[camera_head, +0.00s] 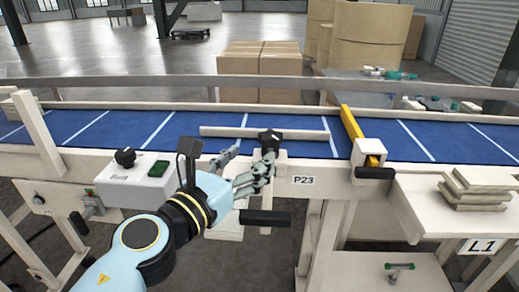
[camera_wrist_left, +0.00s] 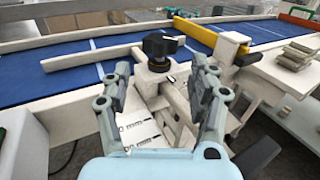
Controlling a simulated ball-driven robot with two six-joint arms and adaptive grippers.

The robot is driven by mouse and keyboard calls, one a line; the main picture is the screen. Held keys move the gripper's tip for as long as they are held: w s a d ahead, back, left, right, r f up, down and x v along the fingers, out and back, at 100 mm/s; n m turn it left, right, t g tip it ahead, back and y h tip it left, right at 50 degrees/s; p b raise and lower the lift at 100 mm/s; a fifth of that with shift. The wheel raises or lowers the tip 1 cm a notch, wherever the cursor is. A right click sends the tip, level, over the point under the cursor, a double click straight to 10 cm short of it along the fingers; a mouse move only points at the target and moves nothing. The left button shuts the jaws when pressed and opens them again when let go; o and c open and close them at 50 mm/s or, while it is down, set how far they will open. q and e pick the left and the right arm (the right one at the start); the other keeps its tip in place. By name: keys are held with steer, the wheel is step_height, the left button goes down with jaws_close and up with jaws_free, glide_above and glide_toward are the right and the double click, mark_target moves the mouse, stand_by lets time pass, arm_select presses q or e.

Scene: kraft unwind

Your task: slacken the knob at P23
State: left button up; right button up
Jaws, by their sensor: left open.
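The black lobed knob (camera_head: 270,137) sits on a pale bracket at the belt's near edge, just left of the P23 label (camera_head: 303,181). In the left wrist view the knob (camera_wrist_left: 160,45) stands upright on its bracket, slightly beyond the fingertips and centred between them. My left gripper (camera_head: 250,160) is open and empty, just in front of and slightly below the knob in the picture. Its two grey fingers (camera_wrist_left: 162,70) are spread apart in the left wrist view, and I see no contact with the knob. My right gripper is not in view.
A pale guide rail (camera_head: 225,132) lies over the blue belt (camera_head: 90,126). A yellow bar (camera_head: 350,124) stands to the right. A control box (camera_head: 130,184) is left of my wrist, and a black handle (camera_head: 265,217) is below the knob. Stacked sheets (camera_head: 480,187) lie at right.

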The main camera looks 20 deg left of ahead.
arm_select(q)
steer(key=shift+s, duration=0.25)
